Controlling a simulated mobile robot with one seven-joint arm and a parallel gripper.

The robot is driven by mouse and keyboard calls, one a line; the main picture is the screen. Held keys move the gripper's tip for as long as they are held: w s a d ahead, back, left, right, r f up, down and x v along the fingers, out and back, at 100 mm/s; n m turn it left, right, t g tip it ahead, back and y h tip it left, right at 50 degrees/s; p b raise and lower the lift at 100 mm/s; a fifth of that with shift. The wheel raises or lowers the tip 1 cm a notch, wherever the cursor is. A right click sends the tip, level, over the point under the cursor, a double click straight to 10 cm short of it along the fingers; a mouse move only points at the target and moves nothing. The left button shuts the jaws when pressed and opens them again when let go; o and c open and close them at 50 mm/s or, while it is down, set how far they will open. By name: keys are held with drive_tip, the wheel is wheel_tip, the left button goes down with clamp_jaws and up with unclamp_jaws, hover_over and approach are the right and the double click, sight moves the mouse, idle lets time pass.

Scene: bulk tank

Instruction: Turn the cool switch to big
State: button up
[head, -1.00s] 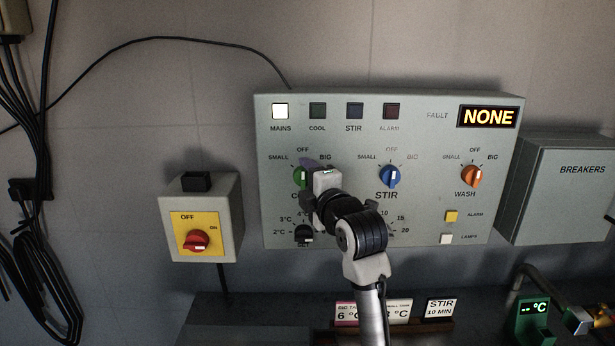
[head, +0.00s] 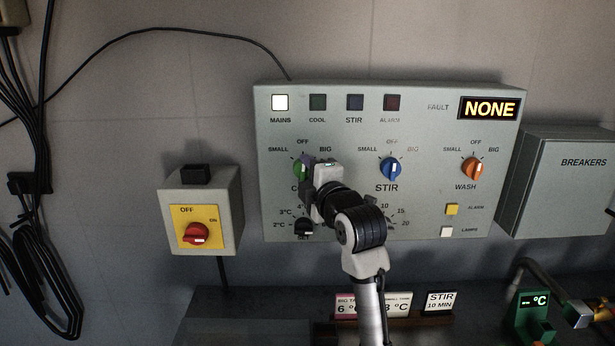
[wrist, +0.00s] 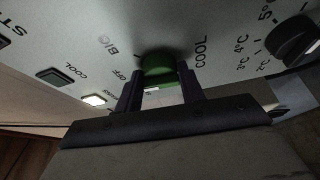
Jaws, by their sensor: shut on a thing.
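The cool switch is a green round knob (head: 298,170) at the left of the grey control panel, with SMALL, OFF and BIG printed around it. My gripper (head: 306,176) reaches it from the front right and hides much of it and of its label. In the wrist view the green knob (wrist: 158,66) sits between the two dark fingers of my gripper (wrist: 159,84), which are shut on it. A pale mark shows low on the knob between the fingers, but I cannot tell which setting it points to. The COOL lamp (head: 318,102) is dark.
The blue STIR knob (head: 391,169) and orange WASH knob (head: 472,169) are to the right. The black temperature dial (head: 304,228) is just below my gripper. The MAINS lamp (head: 280,102) is lit; the fault display (head: 489,108) reads NONE.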

drive_tip(key=shift+a+f+m+t+b, duration=0.1)
drive_tip(key=shift+f+m+t+b, duration=0.15)
drive_tip(key=shift+m+b, duration=0.3)
drive_tip(key=shift+f+m+t+b, duration=0.1)
drive_tip(key=shift+m+t+b, duration=0.15)
drive_tip(key=shift+m+b, duration=0.3)
drive_tip(key=m+t+b, duration=0.1)
drive_tip(key=m+b, duration=0.1)
drive_tip(key=shift+m, duration=0.4)
drive_tip(key=shift+a+m+t+h+b, duration=0.1)
drive_tip(key=shift+m+t+h+b, duration=0.3)
drive_tip(key=shift+m, duration=0.9)
drive_tip(key=shift+m+t+h+b, duration=0.25)
drive_tip(key=shift+m+t, duration=0.25)
drive_tip(key=shift+m, duration=0.8)
drive_tip(key=o, duration=1)
drive_tip(key=shift+c, duration=0.2)
drive_tip(key=b+v, duration=0.3)
drive_tip(key=v, duration=1.1)
drive_tip(key=shift+b, duration=0.4)
drive_tip(key=shift+w, duration=0.1)
